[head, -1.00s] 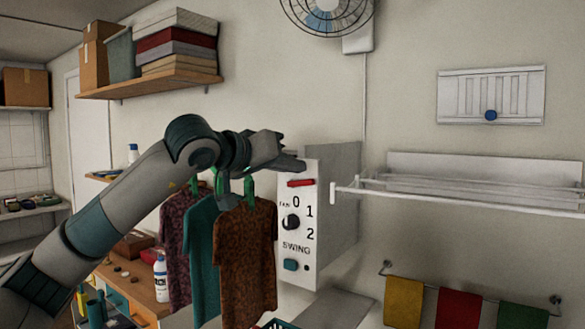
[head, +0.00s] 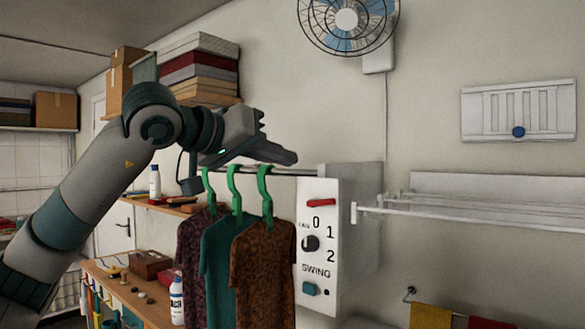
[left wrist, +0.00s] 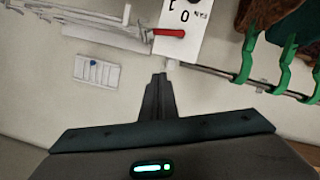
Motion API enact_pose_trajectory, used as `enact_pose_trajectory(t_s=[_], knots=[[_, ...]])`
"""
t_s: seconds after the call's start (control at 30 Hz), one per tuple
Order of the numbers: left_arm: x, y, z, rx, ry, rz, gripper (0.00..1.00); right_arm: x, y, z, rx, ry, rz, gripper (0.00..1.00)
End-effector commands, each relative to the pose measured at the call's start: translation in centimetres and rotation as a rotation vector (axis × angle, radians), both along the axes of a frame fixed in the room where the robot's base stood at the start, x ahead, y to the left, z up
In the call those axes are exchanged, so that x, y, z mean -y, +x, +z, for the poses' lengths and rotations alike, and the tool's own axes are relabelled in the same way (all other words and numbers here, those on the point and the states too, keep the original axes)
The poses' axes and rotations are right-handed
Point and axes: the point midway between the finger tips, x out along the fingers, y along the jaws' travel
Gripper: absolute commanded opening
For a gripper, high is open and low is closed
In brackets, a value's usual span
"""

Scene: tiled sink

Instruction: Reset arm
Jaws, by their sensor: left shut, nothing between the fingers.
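My left gripper (head: 278,140) is in the head view, raised in front of the wall, above the hanging shirts and up-left of the control panel. It is shut and empty. In the left wrist view its closed fingers (left wrist: 158,90) point toward the panel (left wrist: 190,30) with the red switch. The panel (head: 318,265) in the head view carries a red switch (head: 321,203), a black FAN knob (head: 310,243) and a teal SWING button (head: 309,289). My right gripper is not in view.
Three shirts (head: 262,270) hang on green hangers (head: 266,195) from a rod just below my left gripper. A fan (head: 347,20) is on the wall above. A white drying rack (head: 450,205) juts out at right. A shelf with boxes (head: 200,65) is behind my arm.

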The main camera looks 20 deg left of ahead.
Motion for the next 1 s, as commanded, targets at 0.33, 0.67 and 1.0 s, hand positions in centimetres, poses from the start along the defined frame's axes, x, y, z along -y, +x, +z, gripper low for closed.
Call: enact_pose_trajectory(t_s=[0.33,0.67,1.0], knots=[[-0.4,-0.9,0.3,0.000,0.000,0.000,0.00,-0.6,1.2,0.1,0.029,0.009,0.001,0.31],[-0.4,-0.9,0.2,0.000,0.000,0.000,0.00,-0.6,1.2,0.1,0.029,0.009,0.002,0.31],[4.1,-0.7,-3.0,-0.082,-0.124,-0.132,0.00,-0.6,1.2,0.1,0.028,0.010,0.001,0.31]])
